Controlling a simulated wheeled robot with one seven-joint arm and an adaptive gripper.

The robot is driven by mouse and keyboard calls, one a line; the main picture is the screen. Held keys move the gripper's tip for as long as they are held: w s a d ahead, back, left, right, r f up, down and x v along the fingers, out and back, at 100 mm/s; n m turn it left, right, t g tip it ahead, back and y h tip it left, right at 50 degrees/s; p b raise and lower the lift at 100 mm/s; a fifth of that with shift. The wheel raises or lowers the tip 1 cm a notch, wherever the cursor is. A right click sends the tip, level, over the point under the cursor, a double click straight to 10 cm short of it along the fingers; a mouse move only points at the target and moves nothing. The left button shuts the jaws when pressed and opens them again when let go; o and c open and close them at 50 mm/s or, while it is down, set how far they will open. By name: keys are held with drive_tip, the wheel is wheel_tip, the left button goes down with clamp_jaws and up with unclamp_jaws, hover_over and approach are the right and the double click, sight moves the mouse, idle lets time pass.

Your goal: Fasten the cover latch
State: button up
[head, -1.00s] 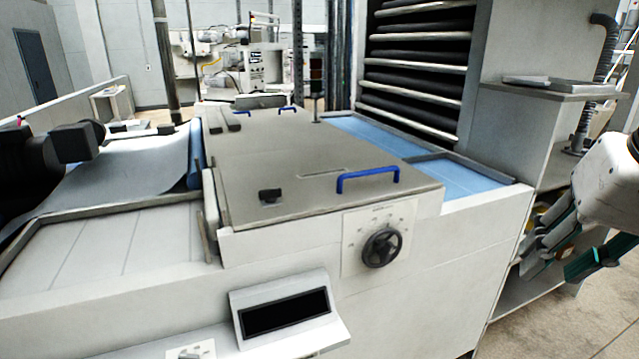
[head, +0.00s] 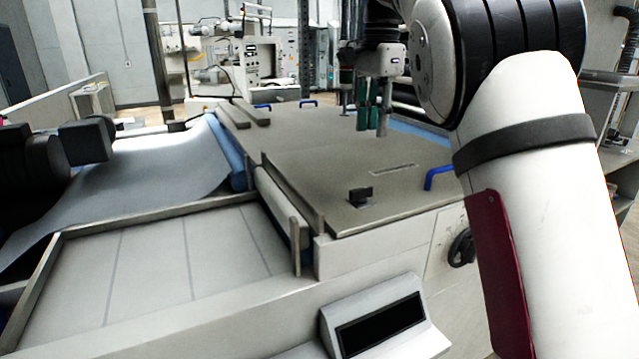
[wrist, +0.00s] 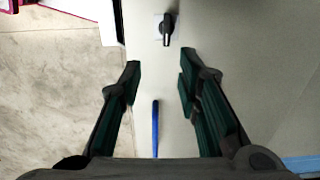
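The cover latch looks like a small black turn-knob (head: 360,196) on the near left of the grey machine cover (head: 400,150). In the wrist view the latch (wrist: 166,32) is a black elongated knob on a pale plate, its length running up and down the picture. My gripper (head: 372,122) hangs above the cover with its green fingers pointing down. In the wrist view my gripper (wrist: 160,72) is open and empty, and the latch appears beyond the fingertips, apart from them.
A blue handle (head: 438,177) stands on the cover; it also shows between my fingers in the wrist view (wrist: 155,128). A black handwheel (head: 461,248) is on the front panel, partly behind my arm. A dark display (head: 382,324) juts out in front.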

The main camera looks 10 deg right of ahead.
sight(361, 189)
drive_tip(key=f+p, duration=0.1)
drive_tip(key=f, duration=0.3)
drive_tip(key=a+f+p, duration=0.1)
drive_tip(key=f, duration=0.4)
drive_tip(key=w+f+p, duration=0.1)
drive_tip(key=f, duration=0.4)
drive_tip(key=shift+a+f, duration=0.1)
drive_tip(key=shift+a, duration=0.15)
clamp_jaws()
